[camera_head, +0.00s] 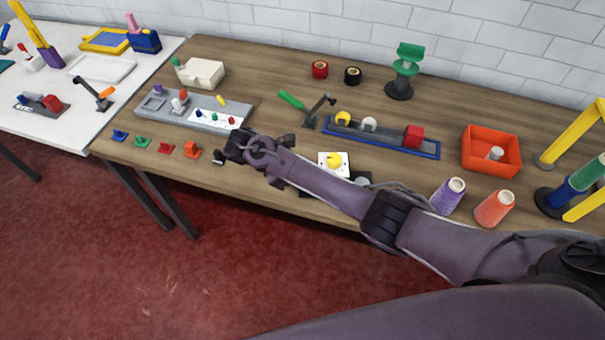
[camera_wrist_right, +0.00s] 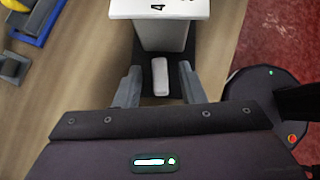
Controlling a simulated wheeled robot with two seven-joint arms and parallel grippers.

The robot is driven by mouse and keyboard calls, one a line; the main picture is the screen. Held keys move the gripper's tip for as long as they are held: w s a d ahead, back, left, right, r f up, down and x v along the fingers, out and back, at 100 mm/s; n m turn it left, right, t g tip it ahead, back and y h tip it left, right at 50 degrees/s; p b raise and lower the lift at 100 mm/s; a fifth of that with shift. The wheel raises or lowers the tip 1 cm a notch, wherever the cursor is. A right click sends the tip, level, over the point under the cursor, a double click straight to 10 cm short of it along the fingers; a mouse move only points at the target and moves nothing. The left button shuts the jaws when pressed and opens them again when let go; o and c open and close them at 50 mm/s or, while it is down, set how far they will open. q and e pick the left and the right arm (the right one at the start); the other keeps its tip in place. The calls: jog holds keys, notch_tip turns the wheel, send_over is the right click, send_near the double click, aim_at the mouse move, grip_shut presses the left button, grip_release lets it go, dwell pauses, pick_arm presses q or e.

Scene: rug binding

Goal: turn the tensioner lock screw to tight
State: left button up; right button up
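The unit with a yellow knob (camera_head: 334,160) on its white top stands near the table's front edge. In the right wrist view its white top (camera_wrist_right: 190,8) carries a "4", and a black base (camera_wrist_right: 175,60) extends below it. A pale, rounded bar (camera_wrist_right: 160,77), apparently the lock screw's handle, stands over this base, lengthwise towards the unit. My right gripper (camera_wrist_right: 160,88) is open, with one finger on each side of the bar and gaps on both sides. My forearm hides the bar in the head view. My left gripper is out of view.
A blue tray (camera_head: 382,140) and a green-handled lever (camera_head: 292,100) stand behind the unit. Purple (camera_head: 448,195) and orange (camera_head: 494,208) cones stand to its right. A grey fixture (camera_head: 190,110) and small coloured pieces (camera_head: 165,148) lie left of my wrist.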

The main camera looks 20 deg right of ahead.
jog(key=p+v, duration=0.3)
jog(key=v, duration=0.3)
jog(key=shift+a+r, duration=0.2)
jog(key=shift+r, duration=0.1)
jog(key=shift+w+a+r, duration=0.1)
jog(key=shift+a+r, duration=0.2)
jog(key=shift+a, duration=0.15)
